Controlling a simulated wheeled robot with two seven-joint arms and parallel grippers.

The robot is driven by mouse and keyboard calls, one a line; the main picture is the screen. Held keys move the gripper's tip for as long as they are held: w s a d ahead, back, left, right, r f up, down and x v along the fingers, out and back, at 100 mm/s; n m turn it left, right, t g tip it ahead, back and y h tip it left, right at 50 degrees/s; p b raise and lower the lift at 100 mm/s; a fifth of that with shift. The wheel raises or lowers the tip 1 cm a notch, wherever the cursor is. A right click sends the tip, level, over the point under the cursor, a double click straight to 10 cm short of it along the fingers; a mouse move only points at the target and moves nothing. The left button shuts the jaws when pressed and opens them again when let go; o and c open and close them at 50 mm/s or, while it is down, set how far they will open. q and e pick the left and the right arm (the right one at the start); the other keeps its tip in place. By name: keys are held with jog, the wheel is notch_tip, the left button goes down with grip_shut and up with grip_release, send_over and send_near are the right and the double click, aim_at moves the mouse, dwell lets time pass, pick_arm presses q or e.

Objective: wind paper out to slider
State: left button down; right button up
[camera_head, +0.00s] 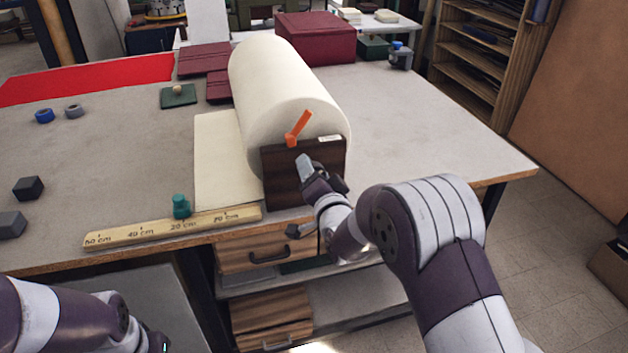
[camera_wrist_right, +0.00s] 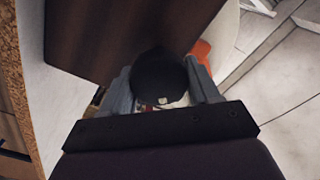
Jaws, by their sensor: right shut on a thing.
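A large cream paper roll (camera_head: 275,85) lies in a dark wooden holder (camera_head: 292,182) on the table. A flat strip of paper (camera_head: 222,150) extends left from it, its edge a little right of the green slider (camera_head: 181,207). The slider sits on the wooden ruler (camera_head: 150,231) near a 20-something mark. An orange crank (camera_head: 299,127) is at the holder's front; part shows in the wrist view (camera_wrist_right: 201,50). My right gripper (camera_head: 305,167) is shut on a black knob (camera_wrist_right: 160,78), seen between its fingers in the wrist view.
Dark blocks (camera_head: 28,188) and tape rings (camera_head: 45,116) lie at the left. A red sheet (camera_head: 90,80), maroon boards (camera_head: 204,59) and a maroon box (camera_head: 314,38) are behind. Drawers (camera_head: 265,250) sit below the front edge.

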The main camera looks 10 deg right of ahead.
jog(key=shift+m+b, duration=0.5)
jog(key=shift+m, duration=0.4)
jog(key=o, duration=1.4)
jog(key=shift+o, duration=0.2)
jog(key=shift+d, duration=0.1)
jog(key=shift+s, duration=0.1)
jog(key=s+b, duration=0.1)
jog(key=s, duration=1.1)
jog(key=shift+s+d, duration=0.2)
jog(key=shift+s, duration=0.05)
